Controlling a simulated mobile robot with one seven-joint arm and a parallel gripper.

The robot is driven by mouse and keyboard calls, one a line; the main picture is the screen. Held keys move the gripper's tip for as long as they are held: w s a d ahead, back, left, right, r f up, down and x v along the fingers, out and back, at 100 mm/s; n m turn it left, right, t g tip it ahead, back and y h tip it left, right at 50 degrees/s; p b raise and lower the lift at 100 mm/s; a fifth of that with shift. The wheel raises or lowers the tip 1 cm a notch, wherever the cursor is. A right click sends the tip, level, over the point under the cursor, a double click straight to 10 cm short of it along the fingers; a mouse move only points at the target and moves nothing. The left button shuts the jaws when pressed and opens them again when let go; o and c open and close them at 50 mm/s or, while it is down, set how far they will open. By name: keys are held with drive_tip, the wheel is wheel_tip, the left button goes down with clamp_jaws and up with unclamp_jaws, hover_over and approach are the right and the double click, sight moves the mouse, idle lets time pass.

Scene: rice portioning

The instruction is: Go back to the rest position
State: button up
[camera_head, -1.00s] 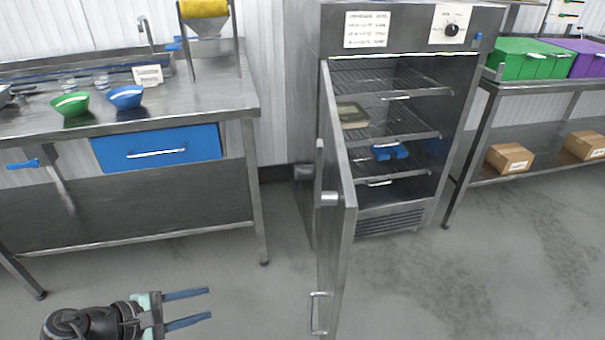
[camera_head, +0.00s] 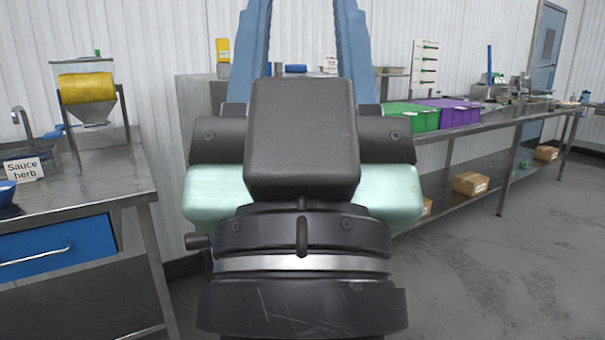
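My gripper (camera_head: 305,45) stands upright, large and close in the middle of the head view. Its two blue fingers are wide apart, with nothing seen between them. The tops of the fingers run out of the picture at the upper edge. My gripper and wrist hide most of the steel cabinet (camera_head: 196,125) behind them, so I cannot see its door or shelves.
A steel table (camera_head: 85,200) with a blue drawer (camera_head: 55,250), a yellow-topped hopper (camera_head: 88,92) and a "Sauce herb" sign (camera_head: 24,170) is at left. At right, a long bench (camera_head: 490,125) holds green (camera_head: 412,116) and purple (camera_head: 452,110) bins. Cardboard boxes (camera_head: 470,184) sit below. Floor at right is clear.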

wheel_tip(320, 180, up, 24)
drive_tip(key=p, duration=2.3)
drive_tip(key=shift+s+f+p, duration=0.15)
drive_tip(key=shift+f+p, duration=0.1)
drive_tip(key=shift+p, duration=0.15)
drive_tip(key=shift+a, duration=0.1)
